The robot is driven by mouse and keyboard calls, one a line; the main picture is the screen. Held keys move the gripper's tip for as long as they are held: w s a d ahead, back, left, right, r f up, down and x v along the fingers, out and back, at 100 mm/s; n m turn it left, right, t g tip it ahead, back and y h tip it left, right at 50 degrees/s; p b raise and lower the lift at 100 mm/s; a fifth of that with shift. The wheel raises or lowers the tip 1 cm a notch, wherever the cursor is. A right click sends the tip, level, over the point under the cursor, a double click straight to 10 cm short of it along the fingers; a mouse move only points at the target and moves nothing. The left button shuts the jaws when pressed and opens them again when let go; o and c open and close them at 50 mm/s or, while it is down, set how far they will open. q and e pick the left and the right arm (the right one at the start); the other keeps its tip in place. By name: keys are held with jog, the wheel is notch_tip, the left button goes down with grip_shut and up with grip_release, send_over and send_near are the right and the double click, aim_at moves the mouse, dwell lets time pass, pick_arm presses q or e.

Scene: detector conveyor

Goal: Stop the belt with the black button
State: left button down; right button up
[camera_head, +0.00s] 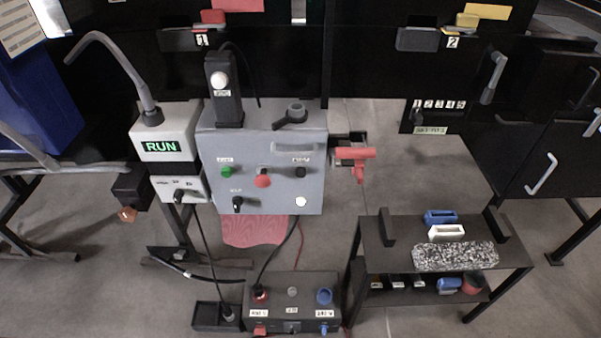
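A grey control box (262,148) stands left of centre. Its black button (300,172) is at the right of the front face, under a small label too small to read. A red button (263,181) is left of it, and a green button (227,172) is further left. A black knob (237,204) and a white button (301,201) sit lower on the face. The display (160,147) beside the box reads RUN in green. The belt itself cannot be made out clearly. Neither of my grippers shows in this view.
A red-handled item (352,156) juts out right of the control box. A floor box (291,296) with red and blue knobs stands below. A black table (390,262) with blue and white holders stands at right. A curved grey pipe (115,62) rises at left.

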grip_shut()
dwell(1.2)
